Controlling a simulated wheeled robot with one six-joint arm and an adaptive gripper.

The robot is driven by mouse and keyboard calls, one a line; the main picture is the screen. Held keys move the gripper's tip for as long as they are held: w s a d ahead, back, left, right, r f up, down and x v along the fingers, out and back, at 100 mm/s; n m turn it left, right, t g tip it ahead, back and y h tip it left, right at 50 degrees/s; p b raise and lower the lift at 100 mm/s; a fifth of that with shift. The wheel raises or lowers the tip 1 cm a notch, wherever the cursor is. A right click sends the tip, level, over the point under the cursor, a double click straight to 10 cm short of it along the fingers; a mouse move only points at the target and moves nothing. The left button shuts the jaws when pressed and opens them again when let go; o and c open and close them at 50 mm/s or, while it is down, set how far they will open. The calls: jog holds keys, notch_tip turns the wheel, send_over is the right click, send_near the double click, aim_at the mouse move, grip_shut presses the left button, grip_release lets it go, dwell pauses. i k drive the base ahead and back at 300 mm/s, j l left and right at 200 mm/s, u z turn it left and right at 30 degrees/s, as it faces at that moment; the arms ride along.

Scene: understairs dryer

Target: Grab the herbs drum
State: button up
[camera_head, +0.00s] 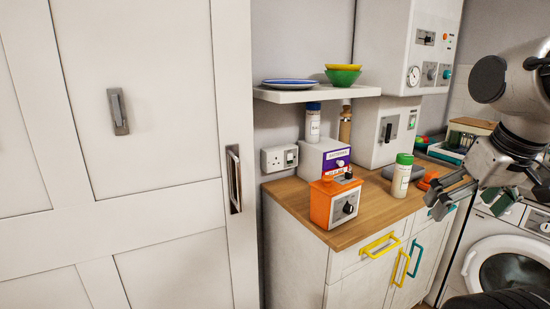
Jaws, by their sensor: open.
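A white drum with a green lid (402,176) stands upright on the wooden worktop, right of the orange box; its label is too small to read. I cannot read which one is marked herbs. My gripper (440,198) is at the right, in front of the worktop and apart from both drums. Its fingers are spread and hold nothing.
An orange box with a knob (335,203) and a white and purple box (322,158) stand left of the green-lidded drum. An orange object (428,181) lies close on its right. A shelf (316,93) with plate and bowls overhangs the back. A tall white door (150,180) fills the left.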

aim_at(401, 173)
jog(key=i+l+u, duration=0.1)
jog(key=l, duration=0.25)
jog(key=i+l, duration=0.35)
jog(key=i+l+u, duration=0.15)
jog(key=l, duration=0.25)
